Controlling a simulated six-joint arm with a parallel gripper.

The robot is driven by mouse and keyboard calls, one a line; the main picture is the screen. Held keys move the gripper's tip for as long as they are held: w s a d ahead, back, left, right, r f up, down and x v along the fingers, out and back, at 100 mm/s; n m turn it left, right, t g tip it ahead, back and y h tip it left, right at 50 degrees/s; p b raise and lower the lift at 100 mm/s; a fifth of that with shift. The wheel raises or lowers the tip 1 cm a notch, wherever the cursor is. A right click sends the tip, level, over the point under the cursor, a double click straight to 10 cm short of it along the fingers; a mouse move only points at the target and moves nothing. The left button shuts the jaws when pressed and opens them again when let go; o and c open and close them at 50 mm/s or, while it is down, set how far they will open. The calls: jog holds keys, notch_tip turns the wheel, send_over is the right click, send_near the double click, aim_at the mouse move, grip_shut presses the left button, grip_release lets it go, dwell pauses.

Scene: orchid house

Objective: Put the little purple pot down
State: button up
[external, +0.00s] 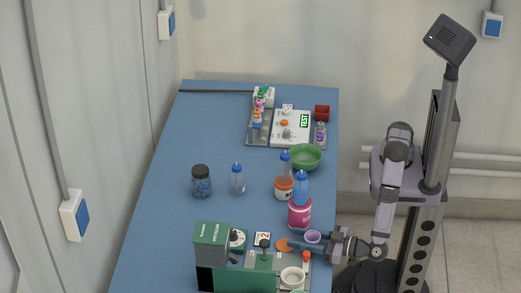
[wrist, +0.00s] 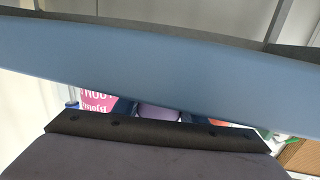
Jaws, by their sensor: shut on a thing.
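The little purple pot (external: 312,237) is at the front right edge of the table in the external view. My gripper (external: 318,244) reaches in from the right and is shut on it. In the wrist view only a purple piece of the pot (wrist: 160,113) shows between a blue band and a dark edge of my gripper; the rest is hidden. I cannot tell whether its base touches the table. A small orange disc (external: 284,245) lies just left of the pot.
A pink tub (external: 299,214) with a blue-capped bottle stands close behind the pot. A green machine (external: 212,247) and a cream cup (external: 292,277) are in front and left. The blue table's (external: 170,240) left side is clear.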

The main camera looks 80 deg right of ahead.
jog(key=shift+f, duration=0.25)
jog(key=o, duration=1)
jog(key=b+v, duration=0.2)
jog(key=v, duration=0.4)
jog(key=shift+s+a+f, duration=0.15)
jog(key=shift+s+a, duration=0.05)
jog(key=shift+o, duration=0.6)
jog(key=shift+s, duration=0.45)
